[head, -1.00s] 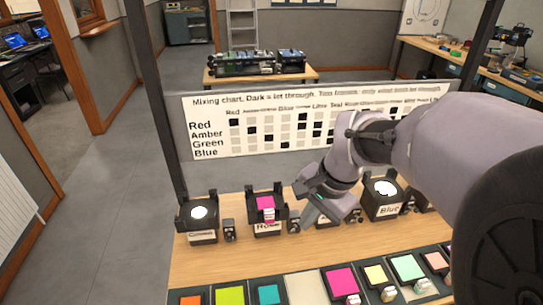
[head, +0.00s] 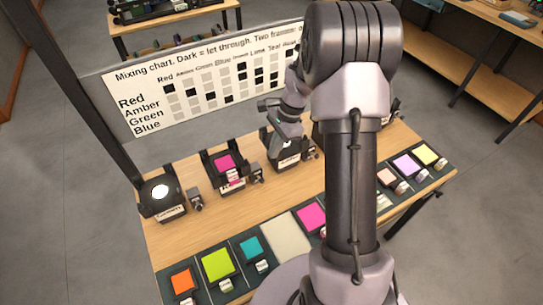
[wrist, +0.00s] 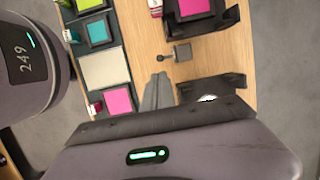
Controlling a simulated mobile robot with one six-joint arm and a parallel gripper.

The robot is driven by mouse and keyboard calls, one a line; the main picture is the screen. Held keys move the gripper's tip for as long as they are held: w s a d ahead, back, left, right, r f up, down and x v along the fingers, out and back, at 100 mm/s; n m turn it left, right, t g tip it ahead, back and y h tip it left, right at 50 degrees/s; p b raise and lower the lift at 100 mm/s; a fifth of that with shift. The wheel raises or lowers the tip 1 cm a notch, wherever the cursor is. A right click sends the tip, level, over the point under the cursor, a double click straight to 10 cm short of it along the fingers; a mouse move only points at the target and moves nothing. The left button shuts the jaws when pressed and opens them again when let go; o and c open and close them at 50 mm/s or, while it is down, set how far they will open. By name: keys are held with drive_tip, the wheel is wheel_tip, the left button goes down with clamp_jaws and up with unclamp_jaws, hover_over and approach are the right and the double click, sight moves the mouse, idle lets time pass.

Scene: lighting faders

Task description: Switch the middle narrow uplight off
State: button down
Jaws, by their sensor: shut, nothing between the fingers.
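A row of black uplights stands on the wooden table. In the head view the leftmost (head: 162,192) glows white, and the second (head: 224,165) carries a pink filter. A third uplight (head: 283,160) is partly behind my gripper (head: 288,143); any further one is mostly hidden by my arm. Small switch boxes stand beside them, one (head: 257,172) right of the pink uplight. In the wrist view my shut, empty gripper (wrist: 158,78) is beside a switch box (wrist: 178,53) with a small lever, between the pink uplight (wrist: 190,8) and a white-glowing uplight (wrist: 208,97). I see no contact.
Colour swatches lie along the near table edge, among them orange (head: 182,282), green (head: 216,265) and teal (head: 251,247). A mixing chart board (head: 200,80) stands behind the uplights. Bare wood (head: 205,215) lies between swatches and uplights.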

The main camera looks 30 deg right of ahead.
sight(263, 180)
drive_tip(key=b+x, duration=0.4)
drive_tip(key=x, duration=0.7)
drive_tip(key=shift+f, duration=0.15)
drive_tip(key=shift+w+f, duration=0.15)
